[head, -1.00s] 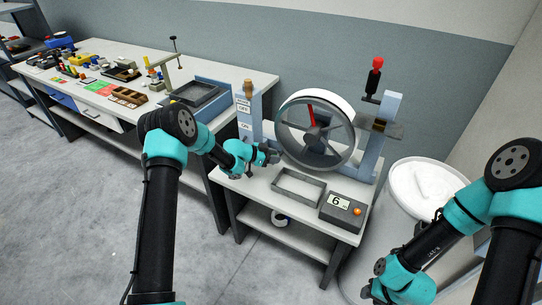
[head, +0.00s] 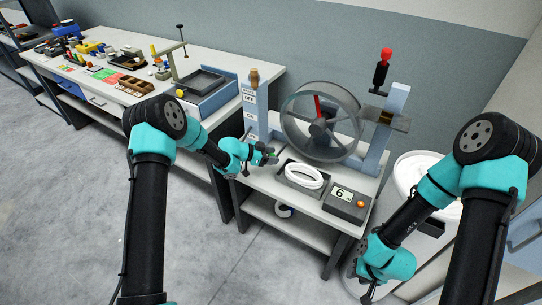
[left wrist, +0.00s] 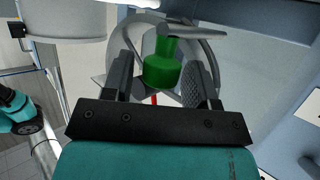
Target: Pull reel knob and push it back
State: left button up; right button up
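The reel (head: 322,122) is a grey spoked wheel with a red spoke, on a blue-grey stand. In the left wrist view a green knob (left wrist: 161,66) with a narrower upper end lies between my left gripper's fingers (left wrist: 162,82). A small gap shows on either side, so the fingers look open around it. In the head view my left gripper (head: 268,156) is at the reel's lower left; only a trace of green shows there. A white ring of yarn (head: 304,175) lies in the grey tray (head: 283,181). My right gripper (head: 368,293) is low at right, its fingers unclear.
A box with a display reading 6 (head: 347,202) and an orange button stands right of the tray. A red-topped handle (head: 384,66) rises at the back right. A white round tub (head: 413,168) stands at right. A long bench (head: 190,62) with several items is at left.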

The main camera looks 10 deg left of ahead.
pick_arm(q)
jog(key=shift+o, duration=0.3)
jog(key=v, duration=1.7)
jog(key=shift+r, duration=0.2)
jog(key=shift+s, duration=0.1)
jog(key=s+d+f+n+t+y, duration=0.1)
jog(key=s+f+n+y, duration=0.2)
jog(key=s+f+n, duration=0.3)
jog(key=s+d+f+n+y, duration=0.2)
jog(key=s+f+n+y, duration=0.15)
jog(key=f, duration=0.45)
jog(key=s+f+n+g+y, duration=0.1)
jog(key=s+f+n+g, duration=0.1)
jog(key=s, duration=0.9)
jog(key=s+d+f+n+g+y, duration=0.1)
jog(key=s+f+n+g, duration=0.2)
jog(key=s, duration=0.8)
jog(key=shift+s+d+n+g, duration=0.2)
jog(key=shift+s+n+g, duration=0.05)
jog(key=shift+n+g, duration=0.1)
